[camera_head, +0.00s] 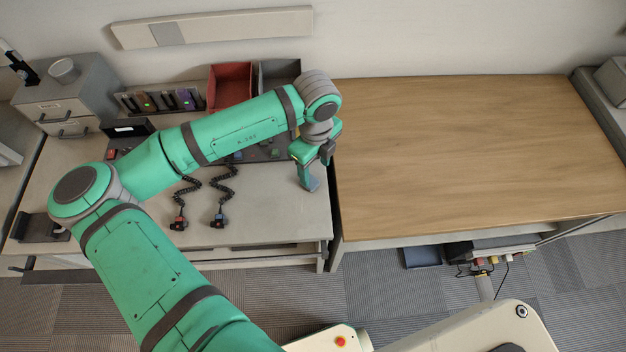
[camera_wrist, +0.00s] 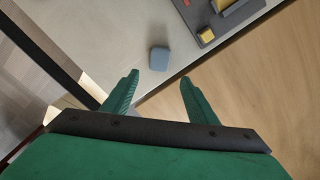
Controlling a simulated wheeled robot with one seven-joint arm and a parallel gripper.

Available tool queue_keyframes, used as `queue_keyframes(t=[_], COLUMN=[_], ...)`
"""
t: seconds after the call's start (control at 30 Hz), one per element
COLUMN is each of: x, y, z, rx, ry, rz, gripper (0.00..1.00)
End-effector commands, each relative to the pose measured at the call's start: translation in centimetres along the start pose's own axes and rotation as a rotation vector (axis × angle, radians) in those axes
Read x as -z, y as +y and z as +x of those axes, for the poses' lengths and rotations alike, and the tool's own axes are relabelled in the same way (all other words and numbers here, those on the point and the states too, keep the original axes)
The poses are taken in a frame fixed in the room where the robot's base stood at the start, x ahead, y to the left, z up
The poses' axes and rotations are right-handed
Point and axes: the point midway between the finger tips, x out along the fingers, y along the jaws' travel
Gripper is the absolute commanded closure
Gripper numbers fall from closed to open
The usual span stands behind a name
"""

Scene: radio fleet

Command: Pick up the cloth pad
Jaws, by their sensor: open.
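The cloth pad (camera_wrist: 159,58) looks like a small blue-grey rounded block lying on the light desk top, near the desk's edge beside the wooden table. In the wrist view my gripper (camera_wrist: 159,77) is open and empty, with its two green fingers spread apart. The pad shows just beyond the fingertips, between their lines, and not between the fingers themselves. In the head view my gripper (camera_head: 316,168) points down over the right end of the desk. A bluish shape shows there at the fingers; I cannot tell whether it is the pad or a finger.
The light desk (camera_head: 275,215) holds a red bin (camera_head: 230,85), a grey bin, coiled-cord handsets (camera_head: 218,218) and a grey tray with yellow pieces (camera_wrist: 222,22). The wooden table (camera_head: 470,150) to the right is bare. A drawer cabinet (camera_head: 65,105) stands at the back left.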

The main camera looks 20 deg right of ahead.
Motion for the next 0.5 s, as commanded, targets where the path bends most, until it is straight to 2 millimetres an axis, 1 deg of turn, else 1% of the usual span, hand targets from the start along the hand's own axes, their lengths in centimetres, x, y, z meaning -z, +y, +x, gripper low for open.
queue_keyframes(t=[0.03, 0.1, 0.33, 0.5], x=[-0.1, -0.2, 0.1, 0.0], y=[0.2, 0.2, -0.2, -0.3], z=[0.7, 1.4, 2.9, 5.3], rx=[-0.001, 0.000, 0.001, 0.000], ry=[0.001, 0.002, 0.001, 0.001], rz=[-0.005, -0.007, 0.002, 0.008], gripper=[0.47, 0.47, 0.47, 0.47])
